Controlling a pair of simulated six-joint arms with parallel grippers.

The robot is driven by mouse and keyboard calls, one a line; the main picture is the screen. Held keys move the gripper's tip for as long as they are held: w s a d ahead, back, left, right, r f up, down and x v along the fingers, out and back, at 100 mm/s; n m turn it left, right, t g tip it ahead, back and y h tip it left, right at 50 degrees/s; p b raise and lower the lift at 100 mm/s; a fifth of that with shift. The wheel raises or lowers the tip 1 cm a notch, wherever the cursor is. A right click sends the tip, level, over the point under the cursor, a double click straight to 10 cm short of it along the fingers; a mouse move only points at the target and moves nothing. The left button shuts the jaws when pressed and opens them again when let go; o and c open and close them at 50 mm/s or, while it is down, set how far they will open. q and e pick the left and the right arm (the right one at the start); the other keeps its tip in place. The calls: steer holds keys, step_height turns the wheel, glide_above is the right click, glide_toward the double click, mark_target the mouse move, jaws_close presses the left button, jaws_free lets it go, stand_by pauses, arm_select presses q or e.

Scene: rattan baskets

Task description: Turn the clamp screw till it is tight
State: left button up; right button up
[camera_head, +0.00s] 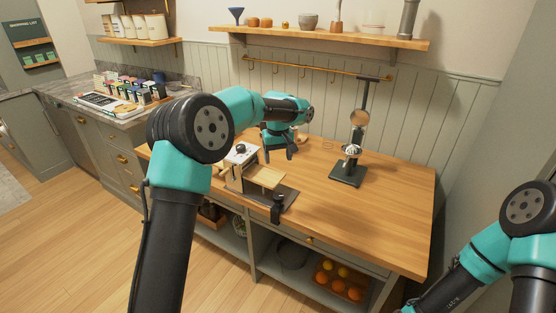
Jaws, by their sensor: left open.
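A small machine (239,157) with a pale body and a round black knob on top stands near the front left edge of the wooden table. A pale wooden board (266,177) and a dark base plate sit at its right side. A black clamp (277,209) hangs over the table's front edge at the plate's corner. The clamp screw itself is too small to make out. My left gripper (279,156) is open and empty, pointing down over the table behind the machine, apart from the clamp. My right arm is at the lower right; its gripper is out of view.
The table top (390,205) is clear at the right. A shelf below holds a crate of oranges (337,283). A counter with jars (130,90) is at the left.

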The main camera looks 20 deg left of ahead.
mark_target(278, 196)
arm_select(q)
steer(key=n, duration=0.4)
steer(key=shift+s+d+f+n, duration=0.1)
steer(key=shift+f+n, duration=0.1)
steer(key=shift+n, duration=0.1)
steer(key=shift+f, duration=0.1)
step_height(278, 196, down, 17)
steer(key=shift+f, duration=0.1)
stand_by(0.9)
steer(key=shift+c, duration=0.3)
steer(key=c, duration=0.9)
steer(key=shift+o, duration=0.2)
